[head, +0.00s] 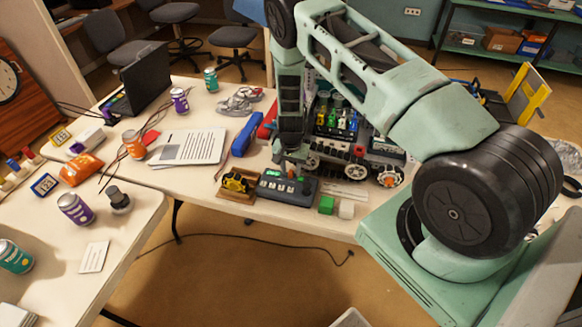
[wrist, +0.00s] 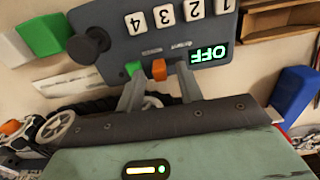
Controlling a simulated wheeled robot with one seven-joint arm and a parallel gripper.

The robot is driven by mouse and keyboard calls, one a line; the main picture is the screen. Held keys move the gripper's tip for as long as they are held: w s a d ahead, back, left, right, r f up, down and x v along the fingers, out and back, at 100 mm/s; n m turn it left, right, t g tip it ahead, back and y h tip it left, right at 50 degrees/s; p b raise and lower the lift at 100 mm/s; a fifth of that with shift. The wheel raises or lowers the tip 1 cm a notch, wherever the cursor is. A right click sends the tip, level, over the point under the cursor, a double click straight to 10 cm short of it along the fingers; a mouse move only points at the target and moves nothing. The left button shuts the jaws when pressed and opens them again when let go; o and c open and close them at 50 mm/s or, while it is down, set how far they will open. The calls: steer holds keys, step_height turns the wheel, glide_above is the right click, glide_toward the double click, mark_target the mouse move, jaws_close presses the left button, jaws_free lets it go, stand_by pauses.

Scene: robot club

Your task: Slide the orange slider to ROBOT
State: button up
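The dark control box (head: 268,196) lies near the front edge of the middle table, below my arm. In the wrist view the box (wrist: 115,22) appears upside down, with a lit display (wrist: 209,55) reading OFF, numbered keys and a black knob (wrist: 88,45). The orange slider (wrist: 159,70) is on the box's near side, between my fingertips. A small green control (wrist: 132,68) is just left of it, by the left fingertip. My gripper (wrist: 158,82) is open, with its fingers on either side of the orange slider; contact cannot be told. In the head view it (head: 291,170) is partly hidden.
A green cube (head: 326,205) and a white cube (head: 346,209) stand right of the box. A yellow item on a wooden base (head: 237,184) stands left of it. A wheeled machine (head: 340,145) is close behind. A blue case (head: 246,135) lies behind left.

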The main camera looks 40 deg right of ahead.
steer(key=shift+f, duration=0.15)
jaws_close()
steer(key=shift+w+a+f+b, duration=0.2)
steer(key=shift+w+a+b, duration=0.4)
steer(key=shift+w+b, duration=0.2)
steer(key=shift+w+a+b, duration=0.2)
steer(key=shift+b, duration=0.1)
steer(key=shift+r, duration=0.25)
jaws_free()
steer(key=shift+w+a, duration=0.1)
